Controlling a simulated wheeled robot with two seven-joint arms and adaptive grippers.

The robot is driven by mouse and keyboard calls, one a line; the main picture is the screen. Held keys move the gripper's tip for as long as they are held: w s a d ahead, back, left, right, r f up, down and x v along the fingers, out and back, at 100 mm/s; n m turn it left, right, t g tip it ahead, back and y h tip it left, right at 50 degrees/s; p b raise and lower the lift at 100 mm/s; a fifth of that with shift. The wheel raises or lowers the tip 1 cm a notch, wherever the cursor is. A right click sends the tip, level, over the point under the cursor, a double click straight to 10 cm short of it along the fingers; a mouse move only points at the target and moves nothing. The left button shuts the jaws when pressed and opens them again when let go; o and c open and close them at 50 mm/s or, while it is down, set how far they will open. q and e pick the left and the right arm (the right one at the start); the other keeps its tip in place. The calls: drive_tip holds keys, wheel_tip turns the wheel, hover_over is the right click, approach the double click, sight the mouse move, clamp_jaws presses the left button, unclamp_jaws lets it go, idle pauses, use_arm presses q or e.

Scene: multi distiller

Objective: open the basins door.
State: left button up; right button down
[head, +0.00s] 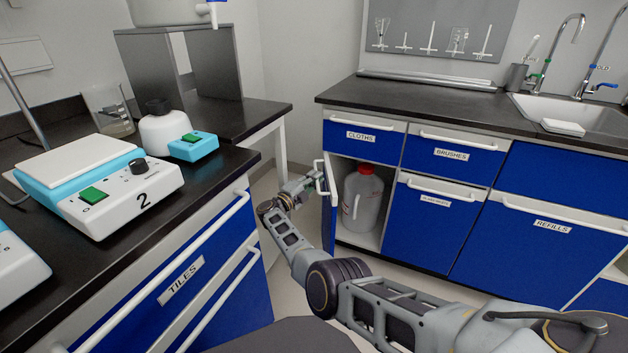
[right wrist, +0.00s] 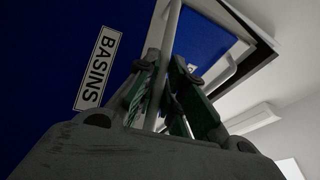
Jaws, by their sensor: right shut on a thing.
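The basins door (head: 328,213) stands swung open and is seen nearly edge-on in the head view, at the left of its cupboard. In the right wrist view the door is a blue panel (right wrist: 45,65) with a BASINS label (right wrist: 98,68). My right gripper (head: 314,184) is at the door's outer face. Its fingers (right wrist: 166,98) are shut on the white bar handle (right wrist: 172,28), which runs between them. My left gripper is not in view.
A jug with a red cap (head: 361,198) stands inside the open cupboard. The cloths drawer (head: 362,140) above is shut. The bench with the tiles drawer (head: 182,283) stands close on the left, with a narrow floor gap between.

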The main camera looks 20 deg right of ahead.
drive_tip(key=shift+f, duration=0.1)
drive_tip(key=c, duration=1.5)
unclamp_jaws()
drive_tip(key=shift+r, duration=0.35)
